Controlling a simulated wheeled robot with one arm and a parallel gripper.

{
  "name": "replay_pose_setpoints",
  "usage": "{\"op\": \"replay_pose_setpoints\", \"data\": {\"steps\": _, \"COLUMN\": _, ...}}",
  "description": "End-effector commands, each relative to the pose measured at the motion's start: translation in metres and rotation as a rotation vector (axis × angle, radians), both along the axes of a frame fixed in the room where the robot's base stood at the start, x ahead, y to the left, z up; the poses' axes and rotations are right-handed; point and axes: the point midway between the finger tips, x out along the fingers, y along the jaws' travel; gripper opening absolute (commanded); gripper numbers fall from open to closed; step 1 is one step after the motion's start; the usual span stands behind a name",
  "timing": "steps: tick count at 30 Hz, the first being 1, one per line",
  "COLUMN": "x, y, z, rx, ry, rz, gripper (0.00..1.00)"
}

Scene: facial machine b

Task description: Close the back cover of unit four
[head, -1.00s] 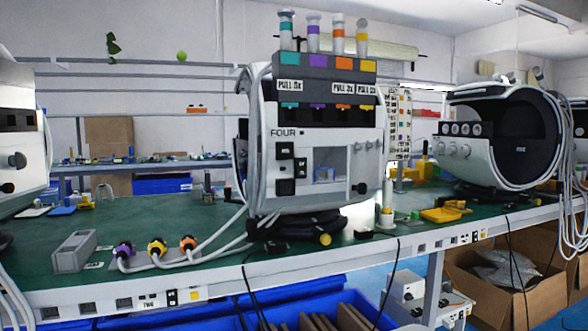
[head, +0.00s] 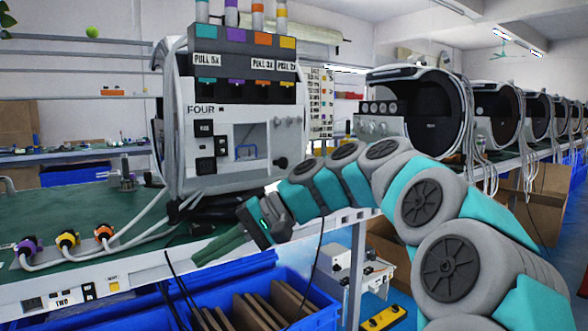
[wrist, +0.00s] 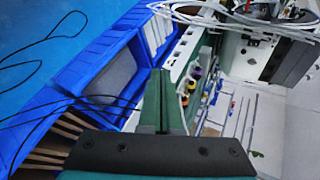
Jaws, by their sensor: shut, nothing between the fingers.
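Unit four (head: 190,150) is a white machine labelled FOUR, standing on the green bench top left of centre in the head view. Its front has a window opening (head: 247,140), with a bright area and a blue shape visible through it. I cannot make out the back cover; the unit's rear is hidden in the head view. My gripper (head: 200,257) is low in front of the unit, at the bench's front edge, apart from the unit. Its green fingers (wrist: 162,80) are together and empty in the wrist view.
Purple, yellow and orange connectors (head: 68,239) with cables lie on the bench at left. Blue crates (head: 262,265) with brown boards stand below the bench edge. A round-shelled machine (head: 412,115) stands to the right. Black cables hang off the bench front.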

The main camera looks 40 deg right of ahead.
Motion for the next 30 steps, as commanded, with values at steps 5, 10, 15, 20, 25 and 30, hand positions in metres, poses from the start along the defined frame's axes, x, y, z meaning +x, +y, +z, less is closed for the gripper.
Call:
{"op": "replay_pose_setpoints", "data": {"steps": 5, "x": 0.023, "y": -0.124, "z": 0.059, "rx": 0.198, "ry": -0.146, "rz": -0.192, "gripper": 0.00}}
{"op": "replay_pose_setpoints", "data": {"steps": 10, "x": 0.002, "y": -0.239, "z": 0.095, "rx": 0.311, "ry": -0.288, "rz": -0.353, "gripper": 0.00}}
{"op": "replay_pose_setpoints", "data": {"steps": 15, "x": -0.028, "y": -0.307, "z": 0.110, "rx": 0.352, "ry": -0.380, "rz": -0.456, "gripper": 0.00}}
{"op": "replay_pose_setpoints", "data": {"steps": 20, "x": -0.037, "y": -0.324, "z": 0.114, "rx": 0.360, "ry": -0.406, "rz": -0.481, "gripper": 0.00}}
{"op": "replay_pose_setpoints", "data": {"steps": 25, "x": -0.023, "y": -0.313, "z": 0.114, "rx": 0.364, "ry": -0.404, "rz": -0.479, "gripper": 0.00}}
{"op": "replay_pose_setpoints", "data": {"steps": 30, "x": 0.003, "y": -0.294, "z": 0.113, "rx": 0.362, "ry": -0.403, "rz": -0.480, "gripper": 0.00}}
